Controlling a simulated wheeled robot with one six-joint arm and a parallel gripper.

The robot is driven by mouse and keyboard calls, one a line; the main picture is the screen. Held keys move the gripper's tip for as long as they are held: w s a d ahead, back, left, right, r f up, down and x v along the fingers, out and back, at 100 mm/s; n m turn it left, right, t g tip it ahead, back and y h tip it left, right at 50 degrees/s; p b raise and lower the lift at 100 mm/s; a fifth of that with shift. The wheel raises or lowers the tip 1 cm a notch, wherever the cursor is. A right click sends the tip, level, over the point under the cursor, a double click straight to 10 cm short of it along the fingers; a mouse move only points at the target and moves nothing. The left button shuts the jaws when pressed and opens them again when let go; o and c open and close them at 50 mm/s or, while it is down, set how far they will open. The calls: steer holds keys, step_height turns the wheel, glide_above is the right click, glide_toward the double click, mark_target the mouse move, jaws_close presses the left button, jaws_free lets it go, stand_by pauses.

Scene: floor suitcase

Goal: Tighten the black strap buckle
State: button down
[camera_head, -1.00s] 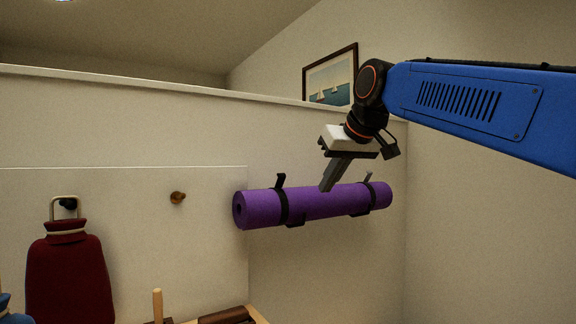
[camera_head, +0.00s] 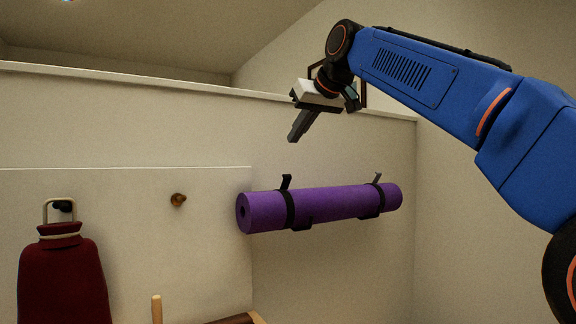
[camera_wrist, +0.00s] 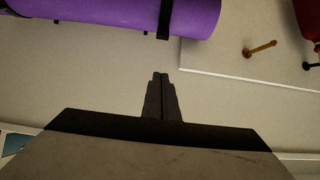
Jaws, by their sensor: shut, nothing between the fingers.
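I see no black strap buckle that I can make out in either view. My gripper (camera_head: 293,139) is shut and empty, up in front of the wall, above a rolled purple mat. In the wrist view my closed fingers (camera_wrist: 160,76) point toward the wall below the mat's picture position, touching nothing.
The purple mat (camera_head: 335,206) rests in black wall holders (camera_head: 289,208). A dark red hot-water bottle (camera_head: 62,275) hangs at the left, with a wooden peg (camera_head: 178,200) beside it. A wooden handle (camera_head: 156,308) shows at the bottom. The wall right of the mat is bare.

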steer(key=shift+f, duration=0.1)
glide_above(287, 177)
steer(key=w+a, duration=0.2)
steer(key=f, duration=0.5)
steer(key=shift+w+d+f, duration=0.15)
steer(key=shift+d+f, duration=0.05)
steer(key=shift+f, duration=0.1)
steer(key=shift+w+f, duration=0.1)
steer(key=shift+f, duration=0.15)
steer(key=shift+s+d+f, duration=0.35)
steer(key=shift+s+d, duration=0.05)
steer(key=shift+s, duration=0.3)
steer(key=shift+s+d+f, duration=0.45)
steer(key=shift+s+f, duration=0.15)
steer(key=shift+f, duration=0.05)
steer(key=shift+s, duration=0.1)
steer(key=shift+s+d+f+t, duration=0.1)
steer(key=shift+t, duration=0.2)
